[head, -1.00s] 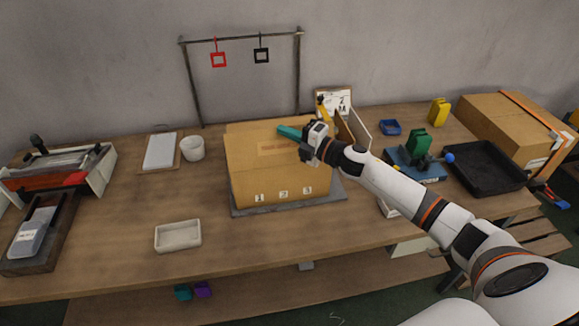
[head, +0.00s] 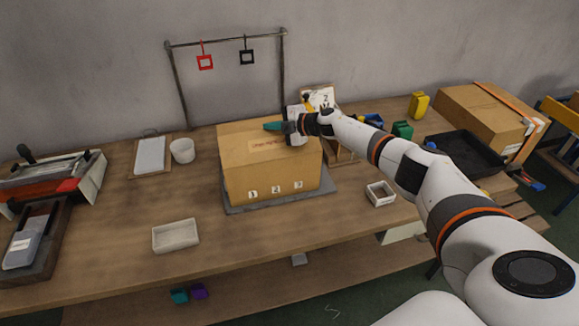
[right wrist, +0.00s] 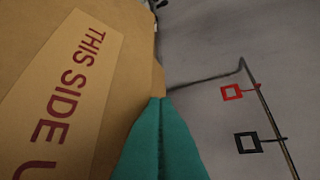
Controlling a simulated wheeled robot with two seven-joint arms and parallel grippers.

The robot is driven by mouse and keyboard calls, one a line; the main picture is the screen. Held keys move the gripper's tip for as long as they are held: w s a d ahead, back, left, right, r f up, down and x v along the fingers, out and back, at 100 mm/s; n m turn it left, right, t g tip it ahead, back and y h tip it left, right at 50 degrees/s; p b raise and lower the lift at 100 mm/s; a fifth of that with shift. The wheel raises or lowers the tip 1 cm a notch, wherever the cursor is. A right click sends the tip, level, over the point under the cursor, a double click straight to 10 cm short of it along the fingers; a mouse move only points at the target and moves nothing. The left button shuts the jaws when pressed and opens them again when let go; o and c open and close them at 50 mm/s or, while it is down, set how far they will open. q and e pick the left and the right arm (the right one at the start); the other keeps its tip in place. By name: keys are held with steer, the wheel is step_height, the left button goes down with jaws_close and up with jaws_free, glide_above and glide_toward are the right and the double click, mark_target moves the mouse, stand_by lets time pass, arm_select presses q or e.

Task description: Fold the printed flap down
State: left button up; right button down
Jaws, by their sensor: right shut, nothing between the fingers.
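A brown cardboard box (head: 270,178) stands on a dark grey board (head: 329,191). The printed flap (head: 235,142) is on top and looks roughly flat from the head. Its pale label (right wrist: 62,85) reads "THIS SIDE" in red in the right wrist view, with the rest cut off. My right gripper (head: 267,126) has teal fingers over the back part of the box top. In the right wrist view the gripper (right wrist: 160,100) is shut and empty beside the flap's edge; I cannot tell if it touches. My left gripper is not in view.
A hanging rack (head: 177,85) stands behind the box. A white cup (head: 182,150) and a pale tray (head: 175,236) are left. A black tray (head: 468,155) and a strapped box (head: 480,112) are right.

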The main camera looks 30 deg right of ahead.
mark_target(270, 131)
steer(key=shift+w+f+g, duration=0.3)
steer(key=shift+g, duration=0.1)
steer(key=shift+w+f+m+g+b, duration=0.4)
steer(key=shift+f+m+g+b, duration=0.2)
steer(key=shift+m+g, duration=0.2)
steer(key=shift+f, duration=0.2)
steer(key=shift+f+b, duration=0.2)
steer(key=shift+b, duration=0.3)
steer(key=shift+f, duration=0.1)
steer(key=shift+w+f, duration=0.1)
steer(key=shift+w, duration=0.05)
